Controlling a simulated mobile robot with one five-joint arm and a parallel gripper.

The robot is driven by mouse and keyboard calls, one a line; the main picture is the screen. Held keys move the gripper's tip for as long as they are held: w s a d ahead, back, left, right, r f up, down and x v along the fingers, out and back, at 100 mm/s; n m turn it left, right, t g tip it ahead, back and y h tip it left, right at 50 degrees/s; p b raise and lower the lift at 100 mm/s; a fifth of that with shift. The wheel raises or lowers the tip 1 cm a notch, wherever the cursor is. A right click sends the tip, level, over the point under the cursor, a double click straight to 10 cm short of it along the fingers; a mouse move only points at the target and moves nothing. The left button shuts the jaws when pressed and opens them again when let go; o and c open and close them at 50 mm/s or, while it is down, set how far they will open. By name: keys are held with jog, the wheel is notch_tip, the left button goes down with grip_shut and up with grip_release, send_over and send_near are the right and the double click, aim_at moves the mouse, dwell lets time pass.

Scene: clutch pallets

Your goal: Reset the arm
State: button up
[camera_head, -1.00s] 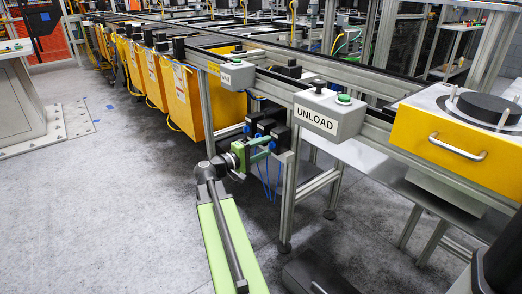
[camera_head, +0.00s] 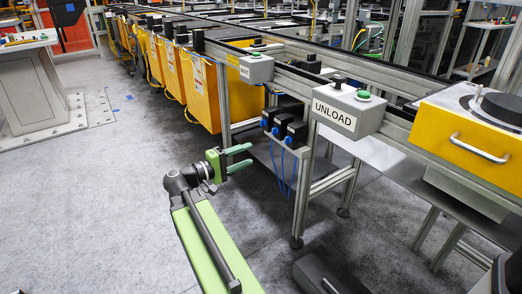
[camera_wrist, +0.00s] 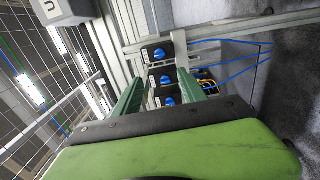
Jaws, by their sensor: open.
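My gripper (camera_head: 241,158) is at the end of my green arm, in the middle of the head view. Its two green fingers are apart, with nothing between them. They point right, toward the conveyor frame, with a gap of floor showing between. In the wrist view my gripper (camera_wrist: 158,88) shows both fingers spread on either side of a column of black boxes with blue knobs (camera_wrist: 164,77). These boxes also show in the head view (camera_head: 281,126), mounted on the frame beyond the fingertips.
A metal conveyor frame (camera_head: 306,190) runs along the right. It carries the grey UNLOAD box (camera_head: 348,112) with a green button and a smaller grey box (camera_head: 257,69). A yellow pallet (camera_head: 470,150) with a handle sits at right. Grey floor at left (camera_head: 90,210) is clear.

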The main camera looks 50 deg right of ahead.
jog(key=shift+v, duration=1.05)
jog(key=w+a+n+t+p, duration=0.1)
jog(key=w+a+t+p, duration=0.1)
jog(key=w+a, duration=0.25)
jog(key=w+a+f+n+t+y+p, duration=0.3)
jog(key=a+f+y, duration=0.4)
jog(key=a+f, duration=0.7)
jog(key=w+a+f+y+b, duration=0.1)
jog(key=a+f+y, duration=0.3)
jog(key=a, duration=0.6)
jog(key=a+f+y, duration=0.2)
jog(key=a+y, duration=0.4)
jog(key=a, duration=0.5)
notch_tip(320, 180, up, 38)
jog(key=a+p, duration=0.1)
jog(key=p, duration=3.7)
jog(key=shift+a+m+t, duration=0.15)
jog(key=shift+m+t, duration=0.15)
jog(key=shift+w, duration=0.1)
